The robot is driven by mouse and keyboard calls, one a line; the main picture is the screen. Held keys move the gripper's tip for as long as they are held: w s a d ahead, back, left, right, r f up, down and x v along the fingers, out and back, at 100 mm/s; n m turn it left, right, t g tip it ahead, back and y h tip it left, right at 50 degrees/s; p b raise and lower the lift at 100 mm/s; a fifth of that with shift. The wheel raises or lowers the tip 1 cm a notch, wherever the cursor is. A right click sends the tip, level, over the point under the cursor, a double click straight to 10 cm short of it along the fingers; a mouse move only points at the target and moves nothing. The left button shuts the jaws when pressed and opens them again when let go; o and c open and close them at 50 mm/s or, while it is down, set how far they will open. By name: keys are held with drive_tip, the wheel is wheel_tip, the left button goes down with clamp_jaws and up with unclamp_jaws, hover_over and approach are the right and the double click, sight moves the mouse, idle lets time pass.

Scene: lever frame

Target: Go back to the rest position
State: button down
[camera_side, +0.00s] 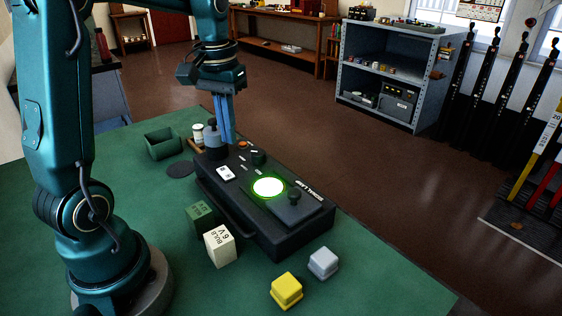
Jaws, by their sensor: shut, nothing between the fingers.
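My gripper (229,132) points down with its blue fingers together and nothing between them. It is above the far left end of a black instrument box (262,228), close to a dark knobbed part (212,138) there. Whether the fingers touch that part I cannot tell. The box has a round lamp (268,187) glowing green-white, a dark knob (294,196) on its right plate and a white switch plate (226,173).
On the green table (150,221) stand a green block (200,216), a cream block (220,246), a yellow block (286,290), a pale grey block (323,263), a green bin (163,144) and a small white jar (197,133). A dark disc (180,169) lies left of the box.

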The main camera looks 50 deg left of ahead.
drive_tip(key=s+d+r+m+t, duration=0.3)
drive_tip(key=s+d+r, duration=0.1)
drive_tip(key=d, duration=0.4)
drive_tip(key=s+d+f+m+t, duration=0.2)
drive_tip(key=s+d+f, duration=0.1)
drive_tip(key=s, duration=0.3)
drive_tip(key=shift+d+f, duration=0.4)
drive_tip(key=shift+d, duration=0.35)
drive_tip(key=shift+s, duration=0.1)
